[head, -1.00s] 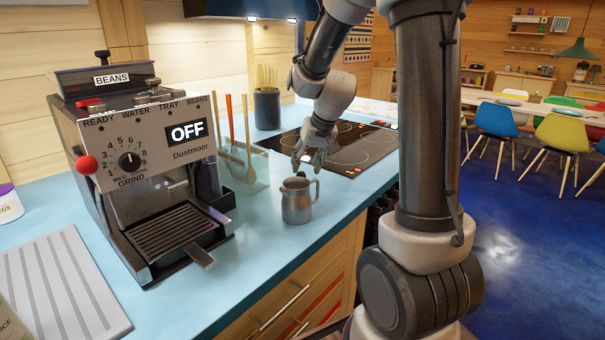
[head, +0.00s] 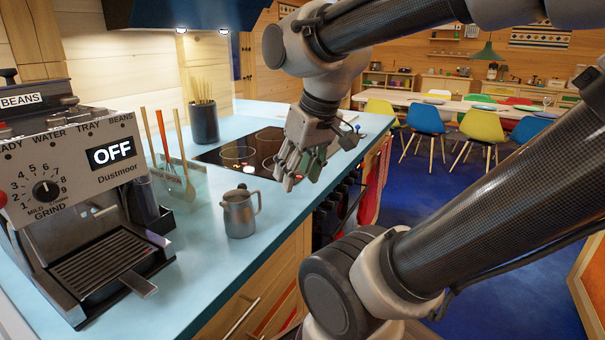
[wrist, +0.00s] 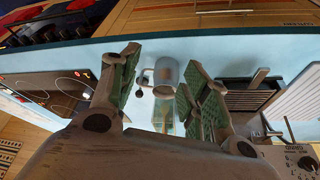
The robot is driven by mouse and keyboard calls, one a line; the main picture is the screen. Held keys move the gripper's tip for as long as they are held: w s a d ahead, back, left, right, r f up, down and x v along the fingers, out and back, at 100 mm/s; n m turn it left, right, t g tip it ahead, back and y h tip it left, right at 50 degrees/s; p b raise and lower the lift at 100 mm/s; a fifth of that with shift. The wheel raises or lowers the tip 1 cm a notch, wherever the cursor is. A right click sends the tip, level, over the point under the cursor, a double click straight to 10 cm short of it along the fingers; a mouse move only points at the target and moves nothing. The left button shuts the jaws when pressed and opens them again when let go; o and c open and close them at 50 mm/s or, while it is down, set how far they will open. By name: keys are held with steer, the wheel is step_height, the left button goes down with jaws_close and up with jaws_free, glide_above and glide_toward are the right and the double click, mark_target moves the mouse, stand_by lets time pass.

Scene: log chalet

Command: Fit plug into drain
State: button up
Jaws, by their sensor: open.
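I see no plug or drain that I can make out in either view. My gripper (head: 298,168) is open and empty, with its green-padded fingers above the counter near the hob. In the wrist view, my gripper (wrist: 155,95) has its fingers spread wide, with the metal jug (wrist: 166,74) showing in the gap beyond them. A small dark round thing (wrist: 142,81) shows beside the jug; I cannot tell what it is. In the head view the jug (head: 239,214) stands upright on the blue counter, left of and nearer than my gripper.
The coffee machine (head: 85,215) stands at the left of the counter (head: 205,275). A glassy holder with utensils (head: 172,178), a dark pot of sticks (head: 204,123) and the hob (head: 262,150) lie behind. Chairs and a table stand at the back right; blue floor is clear.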

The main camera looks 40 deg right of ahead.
steer(key=shift+o, duration=0.6)
steer(key=shift+s+f, duration=0.1)
steer(key=shift+s, duration=0.5)
steer(key=m+y, duration=0.1)
steer(key=m, duration=0.1)
glide_above(243, 185)
steer(key=s, duration=0.2)
steer(key=f, duration=0.9)
steer(key=shift+d, duration=0.3)
steer(key=x, duration=0.7)
steer(key=shift+w+f, duration=0.1)
steer(key=shift+f, duration=0.3)
jaws_close()
